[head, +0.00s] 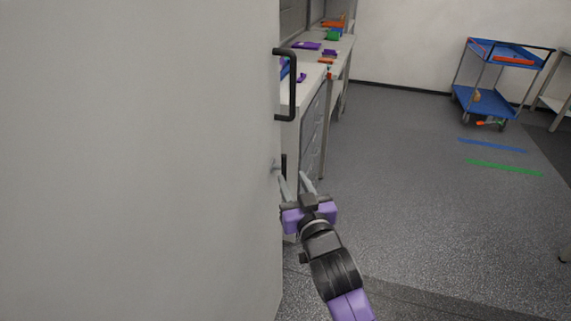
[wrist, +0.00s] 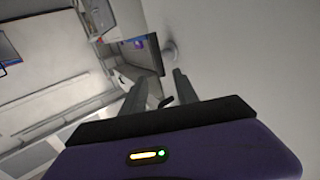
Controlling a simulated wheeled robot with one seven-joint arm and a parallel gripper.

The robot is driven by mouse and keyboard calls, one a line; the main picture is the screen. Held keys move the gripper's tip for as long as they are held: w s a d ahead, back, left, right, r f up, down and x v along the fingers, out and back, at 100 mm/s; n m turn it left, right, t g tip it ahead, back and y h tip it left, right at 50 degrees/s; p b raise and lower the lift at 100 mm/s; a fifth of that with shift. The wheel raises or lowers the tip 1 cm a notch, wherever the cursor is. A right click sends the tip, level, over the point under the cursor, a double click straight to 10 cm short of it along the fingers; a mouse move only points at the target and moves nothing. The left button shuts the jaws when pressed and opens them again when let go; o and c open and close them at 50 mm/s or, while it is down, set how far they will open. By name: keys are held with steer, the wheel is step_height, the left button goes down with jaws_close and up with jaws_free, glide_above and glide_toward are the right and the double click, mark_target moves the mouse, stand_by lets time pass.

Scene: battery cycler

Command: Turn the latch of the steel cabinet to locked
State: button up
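The steel cabinet (head: 140,160) fills the left of the head view as a plain light grey face; its pale face (wrist: 245,60) also fills the right of the wrist view. The latch (head: 284,163) is a small black upright lever by a grey round boss at the cabinet's edge, below the black handle (head: 293,85). My gripper (head: 296,180) is just below and right of the latch, fingers apart. In the wrist view my gripper (wrist: 160,88) is open, with a grey boss just beyond the fingertips and a small dark piece between the fingers; I cannot tell whether anything touches.
A bench (head: 318,75) with purple, green and orange items stands behind the cabinet's edge, drawers below it. A blue two-shelf cart (head: 484,101) stands at the back right. Blue and green floor strips (head: 505,168) lie before it. The grey floor (head: 420,190) between is clear.

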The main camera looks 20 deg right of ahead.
mark_target(285, 163)
steer(key=shift+w+d+p, duration=0.15)
steer(key=shift+w+p, duration=0.25)
steer(key=shift+w, duration=2.75)
jaws_close()
